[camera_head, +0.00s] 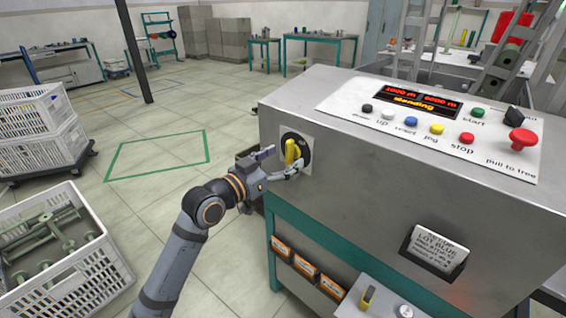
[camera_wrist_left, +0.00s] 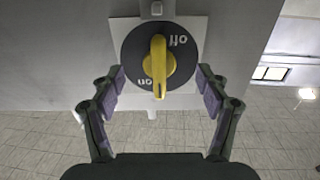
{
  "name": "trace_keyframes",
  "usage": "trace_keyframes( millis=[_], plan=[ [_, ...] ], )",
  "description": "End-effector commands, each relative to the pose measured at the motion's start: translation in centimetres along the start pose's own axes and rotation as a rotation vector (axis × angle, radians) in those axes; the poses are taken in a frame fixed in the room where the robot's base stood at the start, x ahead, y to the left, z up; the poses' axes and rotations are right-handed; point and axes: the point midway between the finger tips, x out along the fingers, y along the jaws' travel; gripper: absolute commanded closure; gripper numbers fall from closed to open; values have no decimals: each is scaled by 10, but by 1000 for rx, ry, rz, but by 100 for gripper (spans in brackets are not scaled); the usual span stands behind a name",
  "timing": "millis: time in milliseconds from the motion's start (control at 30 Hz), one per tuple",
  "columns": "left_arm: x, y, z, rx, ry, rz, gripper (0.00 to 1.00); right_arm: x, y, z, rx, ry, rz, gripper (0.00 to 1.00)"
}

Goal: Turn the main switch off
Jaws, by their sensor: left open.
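The main switch is a yellow knob (camera_head: 292,152) on a black round plate, set on a light square on the left side of the machine cabinet (camera_head: 380,190). In the left wrist view the yellow knob (camera_wrist_left: 159,66) shows in the middle, between words reading "off" and "on", upside down. My left gripper (camera_head: 280,162) is at the switch, its fingers on both sides of the knob. In the left wrist view its open fingers (camera_wrist_left: 160,92) stand apart from the knob, with gaps on both sides. My right gripper is not in view.
The cabinet top has a lit display (camera_head: 417,98), coloured buttons and a red mushroom button (camera_head: 522,138). A paper card (camera_head: 436,250) hangs on the front. White crates (camera_head: 60,265) stand on the floor at left. The floor between crates and cabinet is mostly clear.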

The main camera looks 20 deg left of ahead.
Motion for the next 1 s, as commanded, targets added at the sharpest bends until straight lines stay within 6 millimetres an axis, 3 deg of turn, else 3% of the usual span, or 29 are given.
trace_keyframes(
  millis=[1000],
  plan=[
    [21,0,0,1,1,-2,25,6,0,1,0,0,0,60]
  ],
)
